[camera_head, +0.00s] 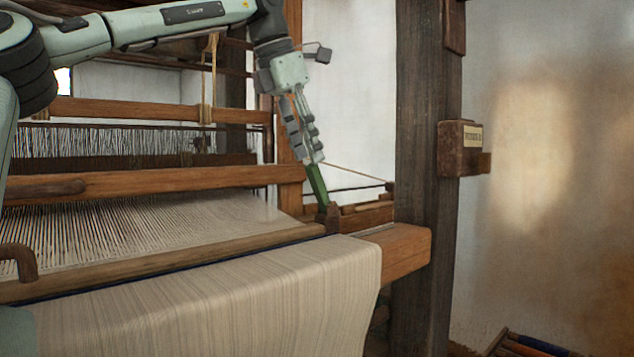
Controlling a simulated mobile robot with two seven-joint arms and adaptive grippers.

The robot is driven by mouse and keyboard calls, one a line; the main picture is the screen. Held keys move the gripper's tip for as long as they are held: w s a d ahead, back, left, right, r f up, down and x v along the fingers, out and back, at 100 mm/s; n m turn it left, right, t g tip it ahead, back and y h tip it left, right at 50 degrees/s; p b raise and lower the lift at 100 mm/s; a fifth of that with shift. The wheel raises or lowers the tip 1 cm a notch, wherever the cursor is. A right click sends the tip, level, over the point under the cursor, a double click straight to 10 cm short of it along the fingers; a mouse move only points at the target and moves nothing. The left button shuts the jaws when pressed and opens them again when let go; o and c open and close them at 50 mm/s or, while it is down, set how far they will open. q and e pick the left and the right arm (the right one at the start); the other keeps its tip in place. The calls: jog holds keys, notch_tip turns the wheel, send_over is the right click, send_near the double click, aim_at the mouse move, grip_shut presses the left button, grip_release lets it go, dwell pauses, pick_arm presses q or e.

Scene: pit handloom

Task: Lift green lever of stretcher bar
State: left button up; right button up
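The green lever (318,187) stands steeply at the right end of the loom's front, leaning up and to the left. Its lower end meets a dark wooden block (333,217) beside the cloth's right edge. My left gripper (315,158) reaches down from above, and its fingers are close together around the lever's upper end, which they partly hide. The stretcher bar (170,262) appears to run along the front of the white warp, from the left up to that block. My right gripper is not in view.
Woven cloth (215,305) drapes over the front beam (405,250). A thick dark post (425,120) with a small labelled wooden box (462,148) stands right of the lever. The wooden beater (150,182) crosses behind. A rack with rods (528,345) lies low at right.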

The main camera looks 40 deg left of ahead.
aim_at(319, 188)
pick_arm(q)
jog(key=x, duration=0.7)
jog(key=shift+f, duration=0.15)
grip_shut()
